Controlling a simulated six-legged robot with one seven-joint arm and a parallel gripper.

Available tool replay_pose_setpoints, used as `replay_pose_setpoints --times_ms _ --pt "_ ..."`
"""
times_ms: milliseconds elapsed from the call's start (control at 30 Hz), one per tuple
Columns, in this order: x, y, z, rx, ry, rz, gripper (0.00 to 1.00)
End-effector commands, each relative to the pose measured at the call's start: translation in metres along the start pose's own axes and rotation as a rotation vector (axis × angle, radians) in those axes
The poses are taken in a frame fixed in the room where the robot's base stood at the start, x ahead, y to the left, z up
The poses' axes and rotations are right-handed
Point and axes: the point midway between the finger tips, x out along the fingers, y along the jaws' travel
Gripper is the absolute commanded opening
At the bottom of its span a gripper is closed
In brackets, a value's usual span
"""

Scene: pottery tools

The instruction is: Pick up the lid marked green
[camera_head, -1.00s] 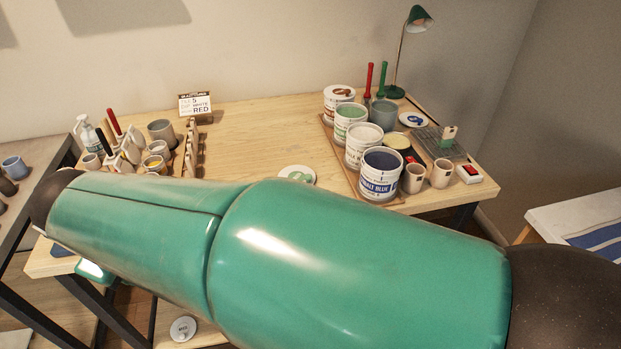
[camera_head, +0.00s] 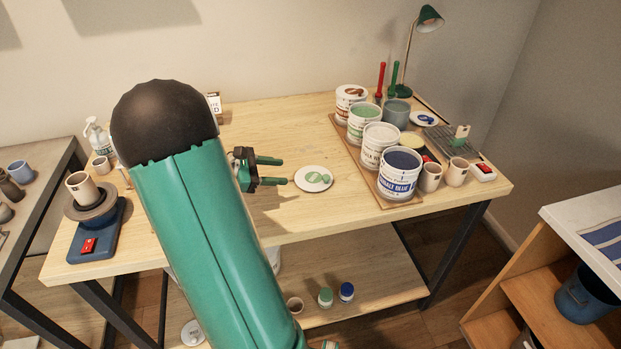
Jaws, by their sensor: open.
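The lid marked green (camera_head: 314,179) is a flat white disc with a green smear, lying on the bare tabletop left of the buckets. My gripper (camera_head: 282,171) is open just left of the lid, its dark green fingers pointing right toward it. The fingertips look close to the lid's left edge; I cannot tell whether they touch it. Nothing is between the fingers. My green arm hides the left part of the table.
Several glaze buckets (camera_head: 398,176) stand on a wooden board (camera_head: 377,186) to the right. Another lid with a blue mark (camera_head: 424,118) lies behind them. A scale with a cup on a wheel (camera_head: 97,238) sits at the left. The tabletop (camera_head: 268,130) behind the lid is clear.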

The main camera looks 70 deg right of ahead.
Motion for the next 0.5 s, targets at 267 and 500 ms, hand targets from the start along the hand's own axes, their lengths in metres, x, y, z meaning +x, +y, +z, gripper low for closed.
replay_pose_setpoints --times_ms 267,500 --pt "0.051 -0.001 0.0 0.001 0.0 -0.006 0.46" --pt "0.077 0.0 -0.002 0.002 0.003 -0.003 0.46"
